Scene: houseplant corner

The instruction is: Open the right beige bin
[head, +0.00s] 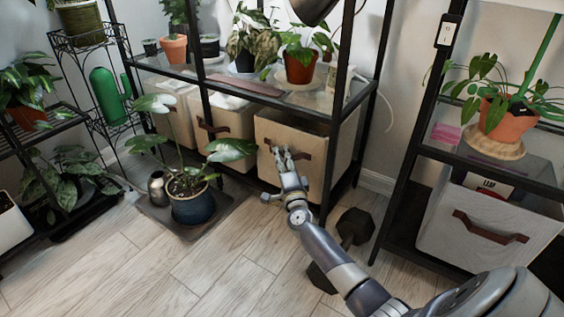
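The right beige bin (318,172) sits on the lowest level of the black metal shelf, at the right end of a row of beige bins. Its front carries a dark brown strap handle (303,154). My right gripper (282,151) is at the bin's front, with its fingertips over the left and middle part of the handle. The fingers hide part of the strap, and I cannot tell whether they close on it or only reach it. My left gripper is not in view.
A dark dumbbell (354,227) lies on the floor beside my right forearm. A plant in a blue pot (193,207) stands on a dark mat in front of the middle bin (234,123). A grey-white bin (466,238) is on the right shelf. Wooden floor (150,270) lies open in front.

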